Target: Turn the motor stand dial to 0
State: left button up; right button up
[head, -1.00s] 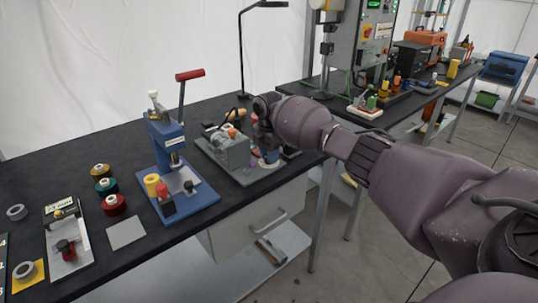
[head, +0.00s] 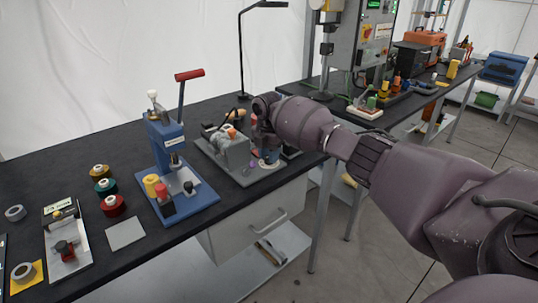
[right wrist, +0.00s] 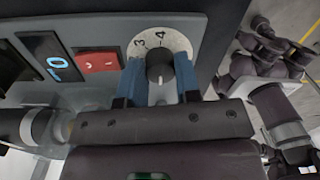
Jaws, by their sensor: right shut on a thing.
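The motor stand (head: 236,150) is the grey unit on the black bench in the head view, just left of my right gripper (head: 268,154). In the right wrist view its dial (right wrist: 160,66) is a dark round knob on a white disc with the marks 3 and 4 showing; other marks are hidden. My right gripper (right wrist: 160,85) has its blue fingers on both sides of the knob and is shut on it. The knob's pointer and exact setting are unclear. My left gripper is out of view.
A red button (right wrist: 98,62) and a blue-lit display (right wrist: 55,62) sit beside the dial. A blue press (head: 170,165) with a red-handled lever stands left of the motor stand. Spools (head: 104,187) lie further left. A black lamp (head: 243,50) stands behind.

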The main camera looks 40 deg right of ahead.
jog(key=o, duration=0.9)
jog(key=r, duration=0.5)
jog(key=r+p, duration=0.1)
jog(key=r, duration=0.4)
jog(key=shift+w+a+r, duration=0.1)
jog(key=shift+w+r, duration=0.1)
jog(key=shift+r, duration=0.2)
